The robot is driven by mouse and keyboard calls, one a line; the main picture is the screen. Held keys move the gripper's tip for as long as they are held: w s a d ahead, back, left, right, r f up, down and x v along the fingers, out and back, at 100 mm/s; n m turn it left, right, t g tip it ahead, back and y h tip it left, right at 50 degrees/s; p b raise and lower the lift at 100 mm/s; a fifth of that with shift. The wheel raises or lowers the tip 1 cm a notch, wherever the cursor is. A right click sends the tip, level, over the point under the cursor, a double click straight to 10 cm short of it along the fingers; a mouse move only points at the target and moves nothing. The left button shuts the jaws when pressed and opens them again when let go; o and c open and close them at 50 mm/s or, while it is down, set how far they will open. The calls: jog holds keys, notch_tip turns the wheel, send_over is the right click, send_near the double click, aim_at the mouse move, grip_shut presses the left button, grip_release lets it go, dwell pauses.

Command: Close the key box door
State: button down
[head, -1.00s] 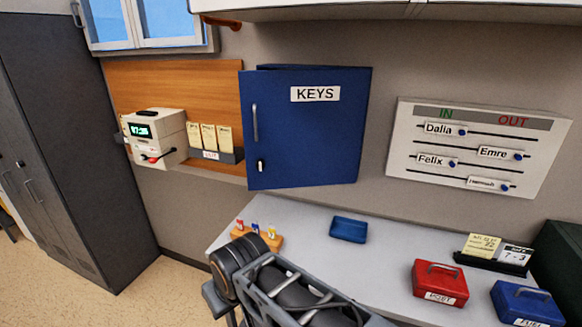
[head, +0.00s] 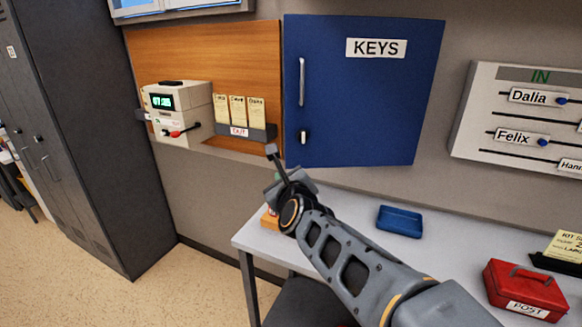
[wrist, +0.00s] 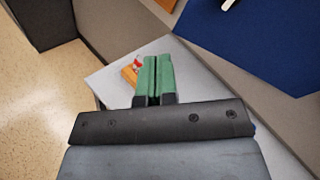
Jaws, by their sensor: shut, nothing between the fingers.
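The key box door (head: 365,110) is a blue panel with a white KEYS label, on the wall at the upper middle of the head view. A silver upright handle (head: 302,82) and a small lock (head: 304,137) sit along its left side. The door's face hides the box behind it, and I cannot tell how wide any gap is. In the wrist view the door (wrist: 255,40) fills the upper right. My gripper (wrist: 153,62) is shut and empty, its green fingers side by side, left of the door and apart from it. In the head view my arm's end is below the door's lower left corner.
A grey desk (head: 340,195) stands below, with a blue tray (head: 400,221) and a red POST box (head: 525,290). A time clock (head: 178,113) and card rack (head: 240,118) hang to the left. An IN/OUT board (head: 520,120) is on the right.

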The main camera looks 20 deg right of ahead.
jog(key=d+m+h+b, duration=0.2)
jog(key=d+m+h, duration=0.1)
jog(key=m, duration=0.4)
jog(key=m+p, duration=0.1)
jog(key=p, duration=0.3)
send_near(292, 148)
jog(key=shift+t, duration=0.4)
jog(key=x, duration=0.7)
jog(key=shift+w+f, duration=0.25)
jog(key=shift+w+d+h, duration=0.1)
jog(key=shift+h, duration=0.2)
